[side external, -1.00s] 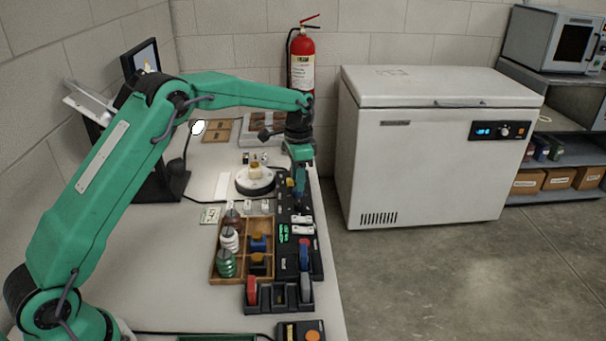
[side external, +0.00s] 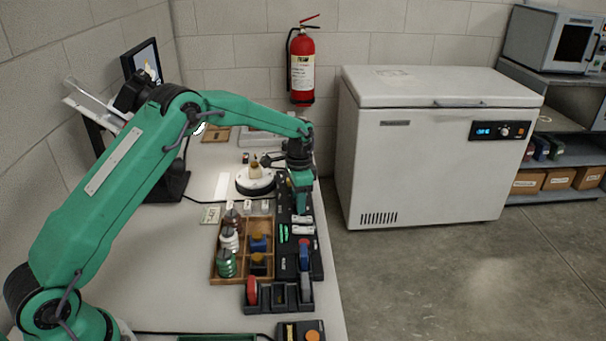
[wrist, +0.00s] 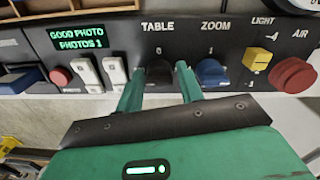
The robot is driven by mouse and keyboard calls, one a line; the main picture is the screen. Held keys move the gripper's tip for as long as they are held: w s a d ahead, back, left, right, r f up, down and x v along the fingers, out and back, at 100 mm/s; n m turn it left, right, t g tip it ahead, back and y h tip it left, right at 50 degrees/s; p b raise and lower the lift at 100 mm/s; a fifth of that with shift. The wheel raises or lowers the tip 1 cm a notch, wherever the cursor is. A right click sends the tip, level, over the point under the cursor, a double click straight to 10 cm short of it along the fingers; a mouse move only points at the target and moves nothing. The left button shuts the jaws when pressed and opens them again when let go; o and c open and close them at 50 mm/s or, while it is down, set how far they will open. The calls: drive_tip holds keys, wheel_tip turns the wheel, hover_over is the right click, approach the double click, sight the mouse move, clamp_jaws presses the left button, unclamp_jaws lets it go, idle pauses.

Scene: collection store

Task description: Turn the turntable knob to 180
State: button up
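The turntable knob (wrist: 158,72) is a dark knob under the word TABLE on the black control panel (wrist: 200,30) in the wrist view. My gripper (wrist: 160,68) is low at the panel, with one green finger on each side of this knob. A narrow gap seems to show between the fingers and the knob. In the side view my gripper (side external: 303,208) is over the panel and hides the knob. The white round turntable (side external: 256,184) carries a small pale brown object (side external: 256,171). The knob's angle setting cannot be read.
Right of the turntable knob are the blue ZOOM knob (wrist: 211,72), the yellow LIGHT switch (wrist: 259,58) and the red AIR button (wrist: 293,75). Left are white rocker switches (wrist: 86,74) and a display (wrist: 82,37) reading "GOOD PHOTO PHOTOS 1". A wooden tray (side external: 213,268) holds several spools.

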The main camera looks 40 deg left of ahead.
drive_tip(key=c, duration=0.7)
drive_tip(key=shift+a+n, duration=0.1)
drive_tip(key=shift+n, duration=0.3)
drive_tip(key=n, duration=0.2)
drive_tip(key=shift+n, duration=0.3)
drive_tip(key=n, duration=0.3)
drive_tip(key=shift+a+n, duration=0.1)
drive_tip(key=shift+n, duration=0.2)
drive_tip(key=n, duration=0.5)
drive_tip(key=shift+r+n+t, duration=0.1)
drive_tip(key=shift+n+t, duration=0.2)
drive_tip(key=shift+t, duration=0.1)
drive_tip(key=shift+o, duration=0.2)
drive_tip(key=n, duration=0.5)
drive_tip(key=shift+s, duration=0.15)
drive_tip(key=shift+n, duration=0.3)
